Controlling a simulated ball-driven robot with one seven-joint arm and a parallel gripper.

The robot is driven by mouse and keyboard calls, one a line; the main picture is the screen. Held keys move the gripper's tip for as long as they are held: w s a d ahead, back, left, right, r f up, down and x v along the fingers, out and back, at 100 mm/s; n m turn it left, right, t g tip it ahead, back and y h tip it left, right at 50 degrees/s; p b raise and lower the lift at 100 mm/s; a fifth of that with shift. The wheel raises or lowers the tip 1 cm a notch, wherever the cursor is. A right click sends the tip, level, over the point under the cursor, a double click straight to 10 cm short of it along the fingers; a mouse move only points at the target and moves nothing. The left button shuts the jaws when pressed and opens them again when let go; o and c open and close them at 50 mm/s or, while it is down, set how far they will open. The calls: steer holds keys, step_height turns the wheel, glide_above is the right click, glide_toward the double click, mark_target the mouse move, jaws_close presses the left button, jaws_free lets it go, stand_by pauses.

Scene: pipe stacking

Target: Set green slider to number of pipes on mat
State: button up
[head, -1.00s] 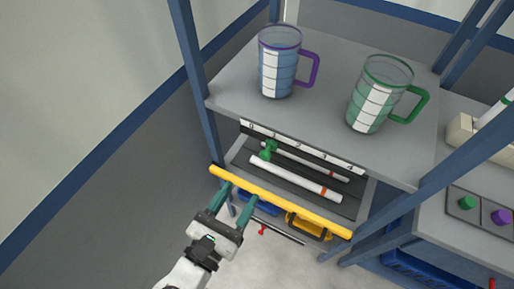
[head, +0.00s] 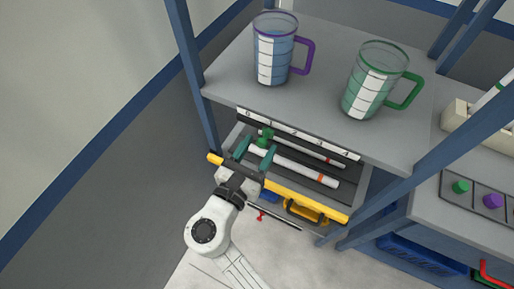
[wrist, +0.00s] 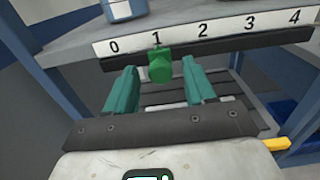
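The green slider (head: 264,137) sits on a dark rail below the white number scale (head: 300,135). In the wrist view the slider (wrist: 160,66) is below the 1 on the scale (wrist: 205,31). Two white pipes with red bands lie on the dark mat (head: 325,186): a front pipe (head: 295,166) and a partly hidden rear pipe (head: 322,157). My gripper (head: 255,152) is open with teal fingers; in the wrist view its fingers (wrist: 160,78) stand on either side of the slider, with gaps to both.
A yellow bar (head: 320,210) runs along the front of the lower shelf. A blue-striped cup (head: 275,50) and a green-handled cup (head: 375,80) stand on the shelf above. A post (head: 400,190) stands at the right. A panel with green and purple knobs (head: 482,199) is further right.

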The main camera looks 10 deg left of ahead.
jaws_close()
stand_by(0.3)
steer(key=d+p, duration=0.1)
steer(key=d, duration=0.1)
steer(key=s+d+p, duration=0.2)
steer(key=d, duration=0.1)
steer(key=shift+d+p, duration=0.3)
steer(key=shift+p, duration=0.1)
jaws_free()
steer(key=shift+s, duration=0.15)
